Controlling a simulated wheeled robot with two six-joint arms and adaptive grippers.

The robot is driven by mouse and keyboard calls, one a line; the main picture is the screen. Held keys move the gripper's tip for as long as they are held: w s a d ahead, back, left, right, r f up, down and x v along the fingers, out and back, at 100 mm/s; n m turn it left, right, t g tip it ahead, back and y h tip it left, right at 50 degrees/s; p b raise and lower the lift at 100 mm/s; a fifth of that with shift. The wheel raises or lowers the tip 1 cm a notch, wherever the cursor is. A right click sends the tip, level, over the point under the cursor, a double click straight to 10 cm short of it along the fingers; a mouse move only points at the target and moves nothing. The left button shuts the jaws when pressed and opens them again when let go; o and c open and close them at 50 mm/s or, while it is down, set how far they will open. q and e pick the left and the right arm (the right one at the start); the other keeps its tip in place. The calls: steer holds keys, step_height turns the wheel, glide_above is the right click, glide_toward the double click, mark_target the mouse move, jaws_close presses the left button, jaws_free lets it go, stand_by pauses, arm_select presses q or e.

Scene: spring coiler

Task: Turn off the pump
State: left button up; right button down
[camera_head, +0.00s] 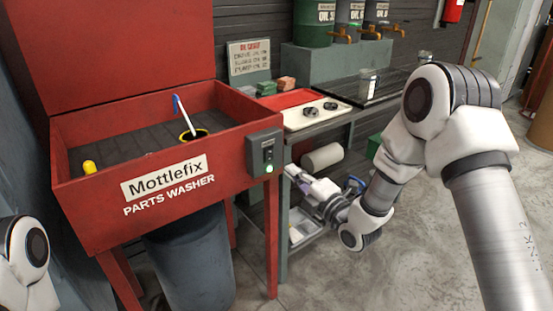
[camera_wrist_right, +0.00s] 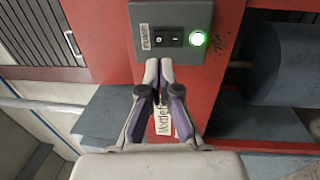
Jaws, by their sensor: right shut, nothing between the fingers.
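The red parts washer (camera_head: 215,180) stands at the left in the head view. A grey switch box (camera_head: 257,150) is fixed at its right front corner, with a lit green light (camera_head: 269,169) low on it. In the right wrist view the box (camera_wrist_right: 187,66) carries a small label, a black rocker switch (camera_wrist_right: 170,39) and the glowing green light (camera_wrist_right: 198,38). My right gripper (camera_head: 290,171) is shut and empty beside the box. In the right wrist view its fingertips (camera_wrist_right: 158,66) are together just short of the switch; I cannot tell whether they touch the box. My left gripper is out of view.
A grey bin (camera_head: 190,260) stands under the washer. A bench (camera_head: 330,117) with small parts and a lower shelf is right of the box. Oil drums (camera_head: 314,22) stand behind it. Open floor lies at the front right.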

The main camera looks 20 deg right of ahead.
mark_target(270, 152)
steer(key=x, duration=0.7)
steer(key=shift+w, duration=0.15)
